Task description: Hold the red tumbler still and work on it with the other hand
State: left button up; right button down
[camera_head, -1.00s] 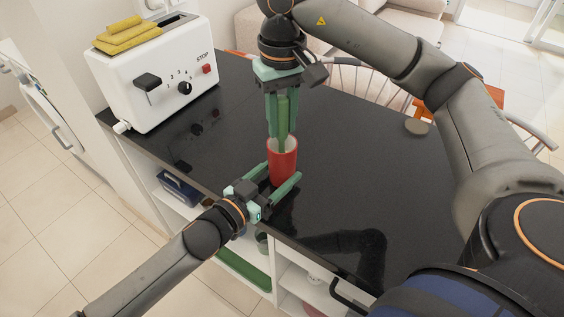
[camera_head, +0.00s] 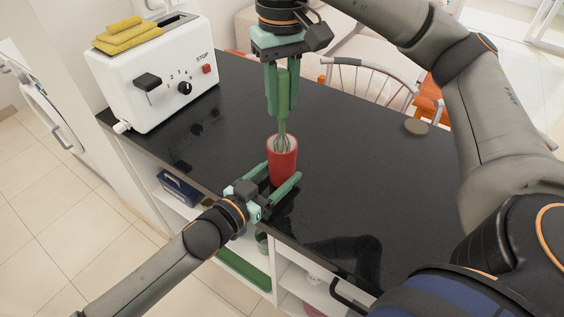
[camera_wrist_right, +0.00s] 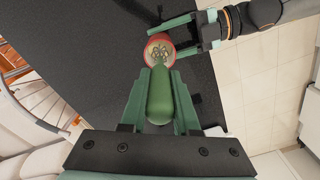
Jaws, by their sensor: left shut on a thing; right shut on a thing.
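The red tumbler (camera_head: 284,168) stands upright on the dark counter, and its open mouth also shows in the right wrist view (camera_wrist_right: 149,55). My left gripper (camera_head: 283,178) is shut on the tumbler low down, one finger on each side. My right gripper (camera_head: 282,112) is above the tumbler, pointing down, shut on the green handle of a whisk (camera_head: 283,120). The handle also shows in the right wrist view (camera_wrist_right: 160,97). The whisk's wires are at the tumbler's mouth, their upper part above the rim and their lower ends hidden inside.
A white toaster (camera_head: 160,75) with yellow sponge-like pieces on top stands at the counter's left end. A small round grey-brown disc (camera_head: 416,126) lies near the far edge. Chairs (camera_head: 375,82) stand behind. The black counter (camera_head: 350,170) right of the tumbler is clear.

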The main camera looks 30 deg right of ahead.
aim_at(282, 71)
jog(key=shift+r, duration=3.55)
pick_arm(q)
jog(key=o, duration=1.3)
jog(key=v, duration=1.2)
jog(key=shift+a, duration=0.1)
